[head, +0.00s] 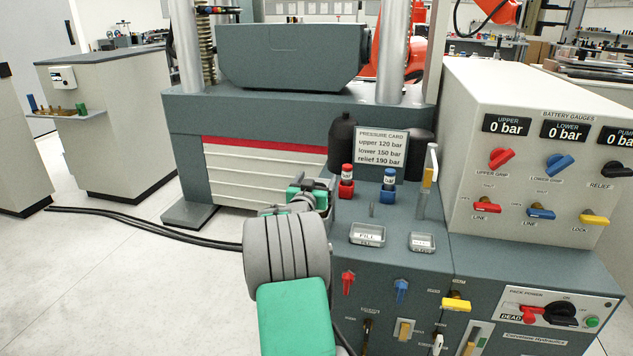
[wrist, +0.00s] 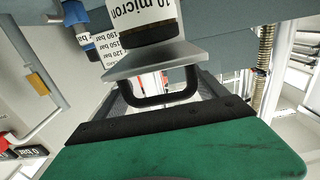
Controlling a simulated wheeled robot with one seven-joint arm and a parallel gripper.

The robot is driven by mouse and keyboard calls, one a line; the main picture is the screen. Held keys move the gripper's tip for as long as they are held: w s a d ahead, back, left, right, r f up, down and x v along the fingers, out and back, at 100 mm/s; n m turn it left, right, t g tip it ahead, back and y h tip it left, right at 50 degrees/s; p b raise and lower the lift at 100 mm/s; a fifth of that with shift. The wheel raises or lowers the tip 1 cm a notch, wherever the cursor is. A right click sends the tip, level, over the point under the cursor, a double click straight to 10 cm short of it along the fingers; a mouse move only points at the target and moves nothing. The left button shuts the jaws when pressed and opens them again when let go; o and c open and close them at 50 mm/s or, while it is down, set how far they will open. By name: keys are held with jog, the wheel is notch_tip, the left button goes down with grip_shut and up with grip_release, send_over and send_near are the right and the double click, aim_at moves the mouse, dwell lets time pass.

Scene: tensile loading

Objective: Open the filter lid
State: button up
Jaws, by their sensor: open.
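A black U-shaped handle (wrist: 155,98) sits on the plate's side facing my gripper. My gripper (wrist: 162,92) is open, with its dark fingers on either side of the handle. I cannot tell whether they touch it. In the head view, my gripper (head: 312,192) is at the left edge of the hydraulic bench, beside the red-capped bottle (head: 347,182). The lid cannot be made out there.
A blue-capped bottle (head: 388,186), a pressure card (head: 381,147) and two small trays, FILL (head: 367,235) and another (head: 422,242), are on the bench. The gauge box (head: 540,150) stands at right. Open floor (head: 130,275) lies left, crossed by black hoses (head: 150,228).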

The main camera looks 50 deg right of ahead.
jog(key=shift+c, duration=0.4)
grip_shut()
dwell(0.4)
jog(key=shift+r, duration=0.1)
